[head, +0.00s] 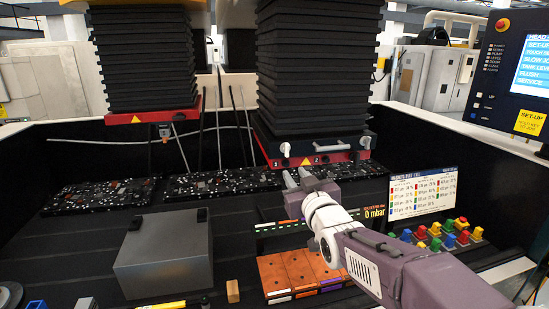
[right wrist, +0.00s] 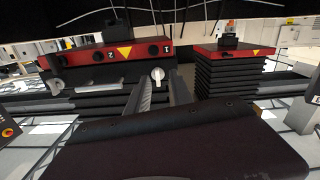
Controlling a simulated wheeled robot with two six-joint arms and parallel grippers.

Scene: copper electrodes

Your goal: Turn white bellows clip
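A white bellows clip (head: 285,150) is on the red-framed base of the big black bellows (head: 310,70), by the number 1. In the right wrist view, which looks upside down, the first clip (right wrist: 157,75) appears between the two open fingertips, nearer the left finger. I cannot tell whether they touch it. My left gripper is not in view.
A second bellows (head: 140,55) hangs at the left. A grey block (head: 165,255), orange-brown copper blocks (head: 300,272) and colored holders (head: 445,235) stand on the dark bench. An information panel (head: 423,190) stands right of my arm. Black debris beds (head: 220,182) lie behind.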

